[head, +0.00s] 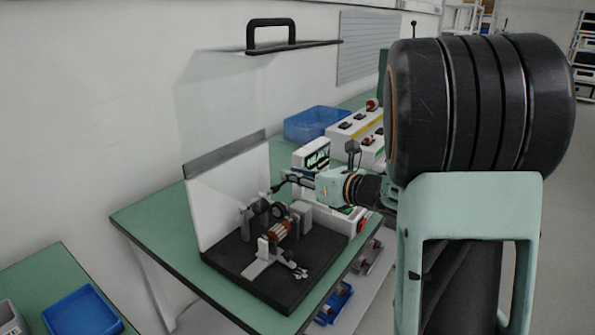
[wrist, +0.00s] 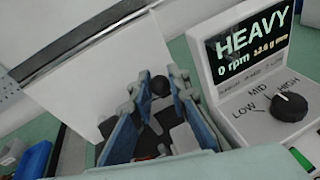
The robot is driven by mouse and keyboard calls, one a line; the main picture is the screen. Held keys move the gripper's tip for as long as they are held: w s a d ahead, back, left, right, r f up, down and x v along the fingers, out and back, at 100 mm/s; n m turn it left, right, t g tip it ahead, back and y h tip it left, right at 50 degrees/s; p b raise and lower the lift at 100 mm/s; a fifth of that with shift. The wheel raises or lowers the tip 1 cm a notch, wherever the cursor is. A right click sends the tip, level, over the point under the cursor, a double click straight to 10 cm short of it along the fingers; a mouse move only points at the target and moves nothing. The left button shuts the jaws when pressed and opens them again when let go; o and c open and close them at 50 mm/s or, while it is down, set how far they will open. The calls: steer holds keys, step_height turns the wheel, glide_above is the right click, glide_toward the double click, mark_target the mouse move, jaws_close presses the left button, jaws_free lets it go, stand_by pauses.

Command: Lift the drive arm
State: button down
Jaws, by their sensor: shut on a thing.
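My gripper (head: 277,187) reaches in from the right over the test rig, and its fingers point down-left. In the wrist view its two blue-grey fingers (wrist: 160,112) stand either side of a dark part with a round black knob (wrist: 159,87), which I take to be the drive arm. The gripper is shut on it, though the contact itself is partly hidden. Below the gripper is a dark wheel (head: 278,211). A copper-wound stator (head: 279,229) sits beside it on pale supports on the black base (head: 285,285).
A clear guard with a black handle (head: 271,36) stands raised behind the rig. The tester's screen (wrist: 250,40) reads HEAVY and 0 rpm, above a dial (wrist: 279,108). A blue bin (head: 310,124) and other units crowd the back of the green bench (head: 145,220).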

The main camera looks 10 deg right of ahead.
steer(key=r+p, duration=0.1)
steer(key=a+g+h+p, duration=0.1)
steer(key=p, duration=0.1)
steer(key=shift+w+r+g, duration=0.3)
steer(key=shift+w+r, duration=0.1)
steer(key=w+a+r+g+h+p, duration=0.1)
steer(key=p, duration=0.6)
steer(key=shift+n+g+h, duration=0.3)
steer(key=shift+g, duration=0.1)
steer(key=w+a+g+h+p, duration=0.1)
steer(key=p, duration=0.4)
steer(key=shift+p, duration=0.4)
steer(key=shift+w+g+p, duration=0.15)
steer(key=shift+g+p, duration=0.25)
steer(key=shift+p, duration=0.25)
steer(key=shift+a+f+h+p, duration=0.1)
steer(key=shift+f+h+p, duration=0.1)
steer(key=shift+h+p, duration=0.15)
steer(key=c, duration=1.8)
jaws_free()
steer(key=shift+w, duration=0.1)
steer(key=shift+c, duration=0.2)
